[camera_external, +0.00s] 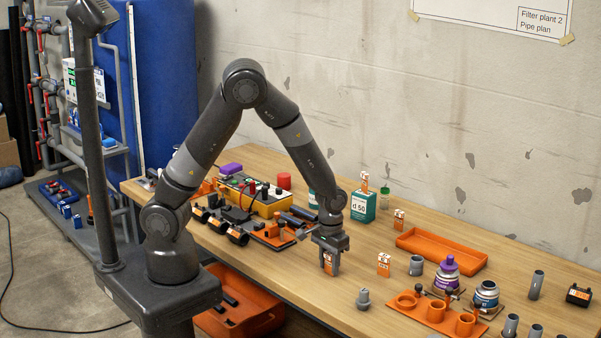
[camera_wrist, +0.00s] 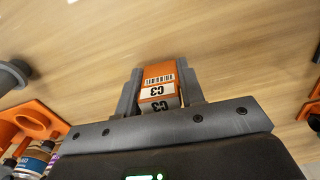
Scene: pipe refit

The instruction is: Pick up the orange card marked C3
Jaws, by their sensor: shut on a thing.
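The orange card marked C3 (camera_wrist: 158,88) is between the two fingers of my gripper (camera_wrist: 160,95) in the wrist view. Its white label with a barcode and the text C3 faces the camera. My gripper (camera_external: 328,258) is shut on the card, which also shows in the external view (camera_external: 328,264). The gripper points down over the wooden table near its front edge. I cannot tell whether the card's lower end touches the table.
Another orange-and-white card (camera_external: 384,264) stands just right of my gripper, and one more (camera_external: 399,219) stands behind. A grey fitting (camera_external: 364,299) is in front. An empty orange tray (camera_external: 441,249) and an orange holder (camera_external: 436,314) lie to the right. A yellow case (camera_external: 250,197) is left.

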